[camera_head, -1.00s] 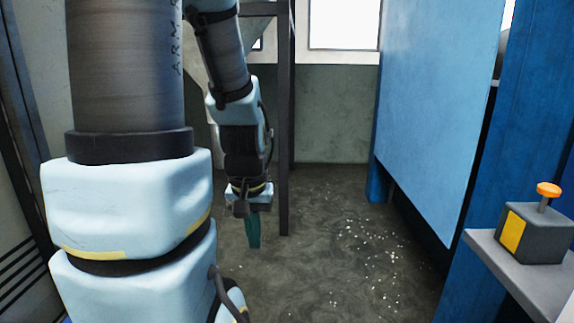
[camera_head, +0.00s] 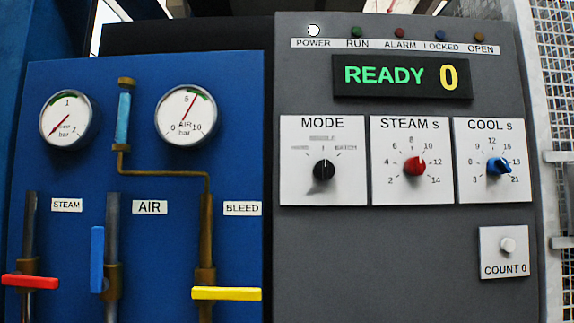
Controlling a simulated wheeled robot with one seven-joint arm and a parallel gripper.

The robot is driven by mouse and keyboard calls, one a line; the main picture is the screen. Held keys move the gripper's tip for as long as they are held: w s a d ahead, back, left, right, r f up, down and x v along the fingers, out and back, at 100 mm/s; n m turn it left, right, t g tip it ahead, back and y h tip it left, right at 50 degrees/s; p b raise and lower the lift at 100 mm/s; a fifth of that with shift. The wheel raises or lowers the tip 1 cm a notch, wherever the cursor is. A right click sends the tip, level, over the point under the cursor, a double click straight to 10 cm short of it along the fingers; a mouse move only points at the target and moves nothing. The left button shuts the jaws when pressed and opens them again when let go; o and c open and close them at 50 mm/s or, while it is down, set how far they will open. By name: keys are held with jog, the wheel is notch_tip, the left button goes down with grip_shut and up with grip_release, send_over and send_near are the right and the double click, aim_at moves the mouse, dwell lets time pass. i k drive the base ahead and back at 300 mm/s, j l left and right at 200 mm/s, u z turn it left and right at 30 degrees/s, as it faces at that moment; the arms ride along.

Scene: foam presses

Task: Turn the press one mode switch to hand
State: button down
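The mode switch (camera_head: 324,170) is a small black knob on a white plate marked MODE, on the grey control panel (camera_head: 330,250). A pale mark on the knob appears to point roughly straight up, toward the top label. Three small position labels stand at left, top and right, too blurred to read. The display (camera_head: 402,77) shows READY and 0. The white power lamp (camera_head: 313,31) is lit. No press number shows. My gripper is not in view.
Beside the switch are a red steam knob (camera_head: 415,166), a blue cool knob (camera_head: 499,166) and a count button (camera_head: 507,245). A blue panel at left carries two gauges and red, blue and yellow valve handles (camera_head: 226,293). Wire mesh (camera_head: 557,100) stands at right.

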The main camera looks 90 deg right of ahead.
aim_at(324, 170)
jog(key=k+j+z, duration=0.1)
jog(key=z, duration=0.3)
jog(key=k+z, duration=0.1)
jog(key=z, duration=0.35)
jog(key=k+z, duration=0.1)
jog(key=z, duration=0.3)
jog(key=k+z, duration=0.1)
jog(key=z, duration=0.3)
jog(key=k, duration=0.1)
